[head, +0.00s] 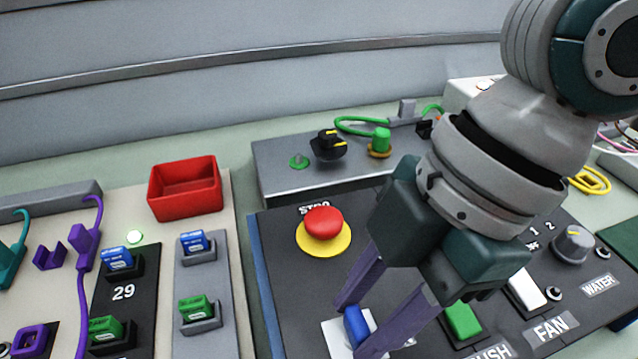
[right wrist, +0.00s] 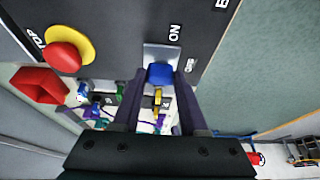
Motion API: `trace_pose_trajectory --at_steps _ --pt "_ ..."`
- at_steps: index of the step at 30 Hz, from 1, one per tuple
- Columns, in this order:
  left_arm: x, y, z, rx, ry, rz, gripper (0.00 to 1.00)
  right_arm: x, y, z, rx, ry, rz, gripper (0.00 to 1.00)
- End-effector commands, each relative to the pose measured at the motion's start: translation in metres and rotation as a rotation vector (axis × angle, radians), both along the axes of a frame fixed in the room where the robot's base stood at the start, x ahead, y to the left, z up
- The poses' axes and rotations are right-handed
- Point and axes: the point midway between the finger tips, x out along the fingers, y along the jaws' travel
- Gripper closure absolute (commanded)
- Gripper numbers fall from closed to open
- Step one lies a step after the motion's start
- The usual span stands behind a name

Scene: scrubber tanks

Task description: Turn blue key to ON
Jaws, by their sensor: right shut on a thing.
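The blue key (head: 356,327) stands in a light plate (head: 333,333) on the dark control panel, at the bottom of the head view. My right gripper (head: 357,325) reaches down from the upper right, with its purple fingers shut on the blue key, one on each side. In the right wrist view, the blue key (right wrist: 160,74) sits between the fingertips, on its light plate (right wrist: 160,54). An ON label (right wrist: 174,33) and an OFF label (right wrist: 189,65) are printed beside the plate. I cannot tell exactly which way the key points. My left gripper is not in view.
A red stop button (head: 323,221) on a yellow ring stands on the panel left of my arm. A green button (head: 463,320), a white switch (head: 527,289) and a grey knob (head: 573,244) lie to the right. A red bin (head: 186,188) stands at the left.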

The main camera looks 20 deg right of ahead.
Motion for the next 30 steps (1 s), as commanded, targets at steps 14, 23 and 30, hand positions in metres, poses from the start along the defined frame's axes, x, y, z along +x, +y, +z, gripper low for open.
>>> trace_pose_trajectory --at_steps 14,23,30 --pt "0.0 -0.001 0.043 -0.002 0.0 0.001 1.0 -0.003 0.0 0.007 0.0 0.006 -0.199 1.0" --pt "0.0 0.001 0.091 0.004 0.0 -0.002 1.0 -0.005 0.002 0.008 0.001 0.007 -0.478 1.0" --pt "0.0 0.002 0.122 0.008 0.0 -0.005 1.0 -0.006 0.003 0.007 0.001 0.006 -0.701 1.0"
